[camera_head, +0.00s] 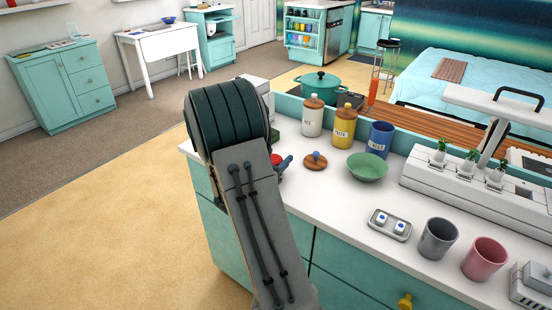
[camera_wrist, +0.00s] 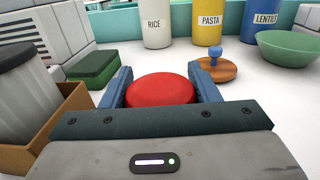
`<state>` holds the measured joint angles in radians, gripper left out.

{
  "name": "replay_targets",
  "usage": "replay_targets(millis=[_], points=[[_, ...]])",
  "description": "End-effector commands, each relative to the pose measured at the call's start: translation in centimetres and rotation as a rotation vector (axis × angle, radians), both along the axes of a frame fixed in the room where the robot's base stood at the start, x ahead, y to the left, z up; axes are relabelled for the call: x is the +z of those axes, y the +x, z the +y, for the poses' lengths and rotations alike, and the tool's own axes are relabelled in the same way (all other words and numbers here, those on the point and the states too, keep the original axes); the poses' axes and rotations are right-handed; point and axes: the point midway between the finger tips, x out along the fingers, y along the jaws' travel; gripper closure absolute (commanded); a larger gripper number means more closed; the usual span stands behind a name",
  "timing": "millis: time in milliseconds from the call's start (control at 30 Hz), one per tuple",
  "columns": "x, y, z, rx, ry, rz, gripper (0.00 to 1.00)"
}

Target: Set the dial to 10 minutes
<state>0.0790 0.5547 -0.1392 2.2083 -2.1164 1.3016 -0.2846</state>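A round red domed thing (camera_wrist: 160,90), which looks like the dial, sits low on the white counter. In the wrist view it lies between the two blue fingers of my gripper (camera_wrist: 162,82), one on each side. I see no clear gap at either side, but cannot tell whether the fingers press on it. No markings or numbers show on its face. In the head view my arm hides most of this spot, and only a bit of red (camera_head: 283,162) shows beside the arm.
A wooden lid with a blue knob (camera_wrist: 217,66) lies just beyond the right finger. A green box (camera_wrist: 94,68) and a brown bin (camera_wrist: 60,122) stand on the left. Rice (camera_head: 312,116), pasta (camera_head: 344,126) and lentils (camera_head: 379,140) canisters and a green bowl (camera_head: 367,166) stand behind.

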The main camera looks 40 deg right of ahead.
Motion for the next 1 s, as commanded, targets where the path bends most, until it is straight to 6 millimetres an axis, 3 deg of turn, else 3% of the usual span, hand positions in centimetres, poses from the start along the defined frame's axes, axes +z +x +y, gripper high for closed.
replay_targets(millis=[367,1000], points=[[0.02,-0.16,-0.07,-0.117,0.000,-0.001,0.67],[0.03,-0.17,-0.07,-0.113,-0.001,0.000,0.67]])
